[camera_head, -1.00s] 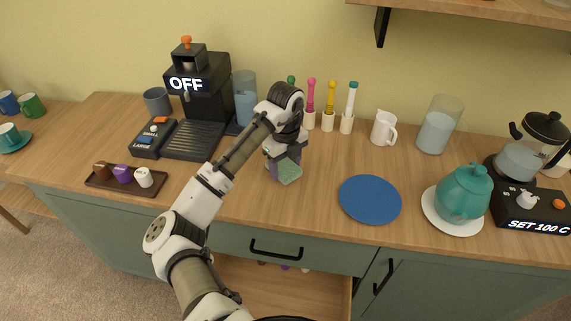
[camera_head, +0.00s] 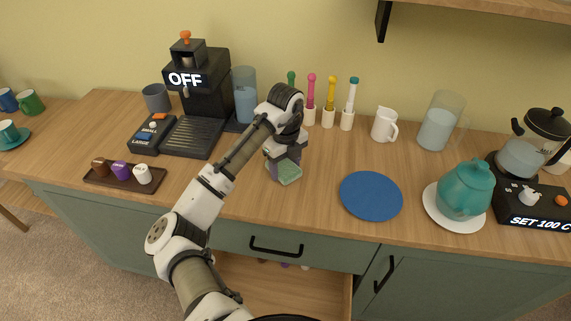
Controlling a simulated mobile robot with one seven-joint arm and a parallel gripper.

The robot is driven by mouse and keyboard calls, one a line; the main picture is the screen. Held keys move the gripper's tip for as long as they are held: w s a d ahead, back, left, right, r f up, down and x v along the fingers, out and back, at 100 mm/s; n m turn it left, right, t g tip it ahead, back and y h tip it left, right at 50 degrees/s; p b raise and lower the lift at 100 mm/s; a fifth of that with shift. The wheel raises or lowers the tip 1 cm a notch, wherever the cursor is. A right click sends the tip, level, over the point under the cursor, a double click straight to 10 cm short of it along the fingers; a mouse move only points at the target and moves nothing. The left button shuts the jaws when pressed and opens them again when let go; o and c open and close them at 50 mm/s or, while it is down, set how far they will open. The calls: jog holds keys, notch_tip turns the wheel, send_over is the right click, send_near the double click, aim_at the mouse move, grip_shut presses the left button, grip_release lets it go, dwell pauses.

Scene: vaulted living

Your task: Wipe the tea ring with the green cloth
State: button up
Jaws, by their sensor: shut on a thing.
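The green cloth (camera_head: 290,174) is a small pale green block at the tip of my gripper (camera_head: 284,162). My gripper points down over the middle of the counter, in front of the colored-handled tools, and is shut on the cloth. The cloth is at or just above the wooden surface; I cannot tell whether it touches. No tea ring is visible; the cloth and gripper may hide it.
A blue round mat (camera_head: 370,196) lies to the right, then a teal teapot (camera_head: 465,190) on a white plate. The coffee machine (camera_head: 200,95) and a tray of capsules (camera_head: 125,177) stand left. An open drawer (camera_head: 285,290) juts out below the counter.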

jog(key=shift+f, duration=0.2)
jog(key=shift+w+d+r, duration=0.1)
jog(key=shift+w+d, duration=0.1)
jog(key=shift+w, duration=0.6)
jog(key=shift+w+d+r, duration=0.1)
jog(key=shift+w+d, duration=0.05)
jog(key=shift+w, duration=0.6)
jog(key=shift+w+d+f+p, duration=0.1)
jog(key=shift+w+d+p, duration=0.1)
jog(key=shift+w, duration=0.9)
jog(key=shift+w+d+f+p, duration=0.15)
jog(key=shift+w+d, duration=0.1)
jog(key=shift+w, duration=0.9)
jog(key=shift+w+d+p, duration=0.15)
jog(key=shift+w+d, duration=0.05)
jog(key=shift+w, duration=0.9)
jog(key=shift+r, duration=0.1)
jog(key=shift+s+p, duration=0.1)
jog(key=shift+p, duration=0.25)
